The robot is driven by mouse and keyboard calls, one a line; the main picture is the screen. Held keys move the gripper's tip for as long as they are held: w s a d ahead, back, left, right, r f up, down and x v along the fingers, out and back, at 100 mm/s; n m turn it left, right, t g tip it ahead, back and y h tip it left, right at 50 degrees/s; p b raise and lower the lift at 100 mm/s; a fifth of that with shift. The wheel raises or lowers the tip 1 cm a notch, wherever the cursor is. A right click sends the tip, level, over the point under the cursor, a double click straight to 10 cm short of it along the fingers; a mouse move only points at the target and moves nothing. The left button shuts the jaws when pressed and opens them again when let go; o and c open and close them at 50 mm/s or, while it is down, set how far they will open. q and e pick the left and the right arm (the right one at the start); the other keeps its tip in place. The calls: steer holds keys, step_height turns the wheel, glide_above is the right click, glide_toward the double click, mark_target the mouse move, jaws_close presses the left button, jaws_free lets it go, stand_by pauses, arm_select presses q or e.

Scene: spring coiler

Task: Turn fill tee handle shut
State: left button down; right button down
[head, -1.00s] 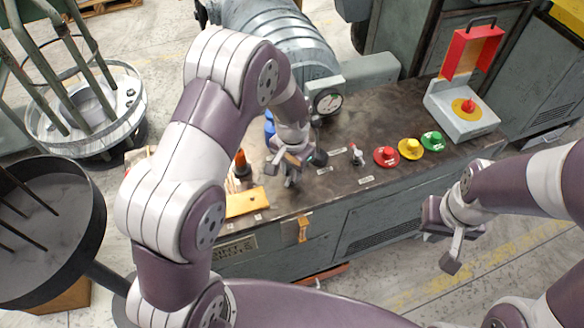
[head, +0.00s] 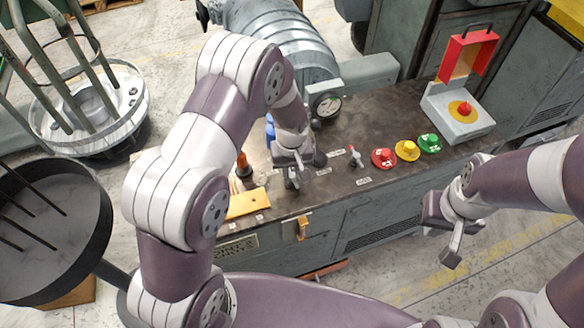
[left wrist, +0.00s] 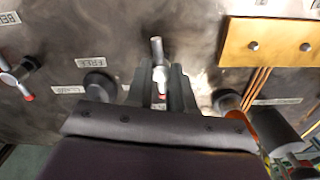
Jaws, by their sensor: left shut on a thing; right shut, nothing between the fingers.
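My left gripper (head: 292,184) is low over the dark bench top and shut on a small metal tee handle. In the left wrist view the silver bar of the tee handle (left wrist: 157,52) stands between the two dark fingers (left wrist: 162,88), with a red tip just below it. In the head view the gripper mostly hides this handle. A similar handle with a red tip (left wrist: 10,78) is at the left of the wrist view. My right gripper (head: 452,252) is shut and empty, off the front of the bench at the right.
Red (head: 383,158), yellow (head: 407,150) and green (head: 430,143) buttons line the bench. A grey box with a red lid (head: 468,55) stands at the right end. A yellow plate (head: 247,203) and an orange-topped post (head: 243,165) are left of my left gripper. Round dark knobs (left wrist: 97,86) flank the handle.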

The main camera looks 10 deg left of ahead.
mark_target(291, 174)
arm_select(q)
steer(key=n+p, duration=0.1)
steer(key=n, duration=0.3)
steer(key=shift+w+r, duration=0.1)
steer(key=shift+r, duration=0.05)
steer(key=shift+n, duration=1.8)
steer(key=shift+p, duration=0.3)
steer(key=c, duration=1.2)
jaws_free()
steer(key=shift+o, duration=1.1)
steer(key=shift+a, duration=0.15)
step_height(291, 174, up, 12)
steer(key=shift+r+b, duration=0.25)
steer(key=shift+b, duration=0.2)
